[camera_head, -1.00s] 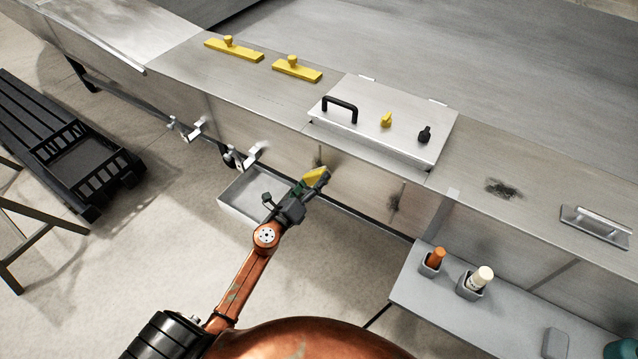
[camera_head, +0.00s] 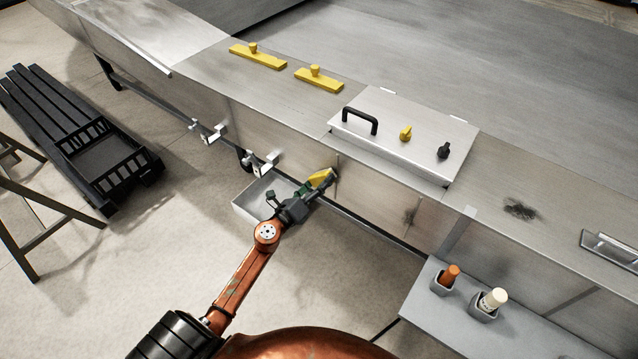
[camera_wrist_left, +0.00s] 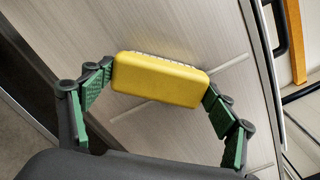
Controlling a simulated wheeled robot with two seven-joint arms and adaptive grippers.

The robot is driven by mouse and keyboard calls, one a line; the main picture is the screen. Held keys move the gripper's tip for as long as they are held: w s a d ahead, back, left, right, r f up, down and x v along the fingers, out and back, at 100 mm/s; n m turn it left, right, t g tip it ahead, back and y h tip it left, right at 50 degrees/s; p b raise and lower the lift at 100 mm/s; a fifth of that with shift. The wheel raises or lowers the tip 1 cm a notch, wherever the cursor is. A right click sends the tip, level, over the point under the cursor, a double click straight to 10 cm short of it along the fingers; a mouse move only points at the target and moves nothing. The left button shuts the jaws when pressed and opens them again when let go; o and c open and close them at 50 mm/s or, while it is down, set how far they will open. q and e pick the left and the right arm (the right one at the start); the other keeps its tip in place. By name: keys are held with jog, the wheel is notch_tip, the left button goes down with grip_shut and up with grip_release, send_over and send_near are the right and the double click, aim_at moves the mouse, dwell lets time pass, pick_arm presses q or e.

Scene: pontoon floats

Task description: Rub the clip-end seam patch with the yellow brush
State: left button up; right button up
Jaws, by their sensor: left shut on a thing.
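My left gripper (camera_head: 318,187) is shut on the yellow brush (camera_head: 321,178) and holds it up at the side wall of the metal pontoon (camera_head: 372,190). In the left wrist view the yellow brush (camera_wrist_left: 160,78) sits between the green finger pads, its pale bristles facing the wall. I cannot tell whether the bristles touch. A thin seam line runs on the wall behind the brush. The clip-end seam patch is not clearly visible; the brush and gripper cover that area. Another dark smudge (camera_head: 409,216) marks the wall farther right. My right gripper is out of view.
Metal clips (camera_head: 264,163) stick out left of the brush, above a grey tray (camera_head: 262,204). A lidded box with a black handle (camera_head: 361,119) stands on the deck. A grey shelf (camera_head: 420,300) holds orange and white-topped items. A dark deck stain (camera_head: 520,209) lies right.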

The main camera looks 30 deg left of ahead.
pick_arm(q)
jog(key=shift+s+d+r+p, duration=0.2)
jog(key=shift+d+p, duration=0.3)
jog(key=shift+d, duration=1.4)
jog(key=shift+s+d+r+p, duration=0.15)
jog(key=shift+d+p, duration=0.35)
jog(key=shift+d, duration=1.4)
jog(key=shift+w+r+p, duration=0.1)
jog(key=shift+r+p, duration=0.65)
jog(key=shift+a+f, duration=0.15)
jog(key=shift+a, duration=0.5)
jog(key=shift+w+a+b, duration=0.15)
jog(key=shift+a+b, duration=0.4)
jog(key=shift+a, duration=1)
jog(key=shift+w+a+b, duration=0.15)
jog(key=shift+a+b, duration=0.35)
jog(key=shift+a, duration=1)
jog(key=shift+a+r+p, duration=0.1)
jog(key=shift+r+p, duration=0.7)
jog(key=shift+r, duration=0.1)
jog(key=shift+s+d+f+p, duration=0.15)
jog(key=shift+d+p, duration=0.35)
jog(key=shift+d, duration=1.5)
jog(key=shift+d+p, duration=0.3)
jog(key=shift+d, duration=1.6)
jog(key=shift+s, duration=0.1)
